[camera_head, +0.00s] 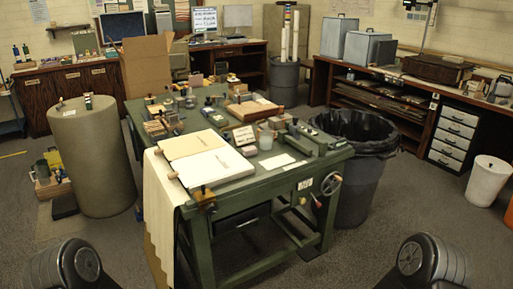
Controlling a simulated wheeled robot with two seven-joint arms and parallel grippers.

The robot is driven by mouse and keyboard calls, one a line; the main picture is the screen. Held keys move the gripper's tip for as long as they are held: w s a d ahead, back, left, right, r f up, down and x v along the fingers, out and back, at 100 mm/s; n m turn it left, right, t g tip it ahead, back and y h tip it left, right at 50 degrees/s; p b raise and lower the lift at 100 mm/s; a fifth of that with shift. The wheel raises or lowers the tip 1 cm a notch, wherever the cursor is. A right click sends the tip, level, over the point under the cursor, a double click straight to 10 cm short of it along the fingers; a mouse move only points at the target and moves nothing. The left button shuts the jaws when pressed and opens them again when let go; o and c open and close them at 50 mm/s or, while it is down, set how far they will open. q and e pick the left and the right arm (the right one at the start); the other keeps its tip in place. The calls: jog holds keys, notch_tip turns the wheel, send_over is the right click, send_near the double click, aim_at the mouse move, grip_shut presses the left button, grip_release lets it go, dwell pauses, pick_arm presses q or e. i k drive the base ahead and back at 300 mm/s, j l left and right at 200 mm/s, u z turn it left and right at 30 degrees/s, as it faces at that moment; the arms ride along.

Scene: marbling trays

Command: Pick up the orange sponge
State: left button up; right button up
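I cannot make out an orange sponge for certain in the head view. Many small items stand close together on the green workbench (262,190) and are too small to tell apart. Small tan and orange-brown blocks (196,80) show on the desk behind it, but I cannot tell what they are. Neither of my grippers is in view; only dark rounded parts of my arms show at the bottom left and bottom right corners.
A large grey-green cylinder (95,160) stands left of the bench. A black-lined bin (357,185) stands against its right end. A white bin (487,180) is at far right. A cardboard box (146,68) is behind the bench. Floor in front is clear.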

aim_at(251, 150)
jog(key=u, duration=0.35)
jog(key=i+l+u, duration=0.2)
jog(key=u, duration=0.2)
jog(key=i+l+u, duration=0.15)
jog(key=l+u, duration=0.2)
jog(key=i+l+u, duration=0.1)
jog(key=l+u, duration=0.3)
jog(key=i+l, duration=0.1)
jog(key=l, duration=0.5)
jog(key=i+l+u, duration=0.1)
jog(key=l, duration=0.5)
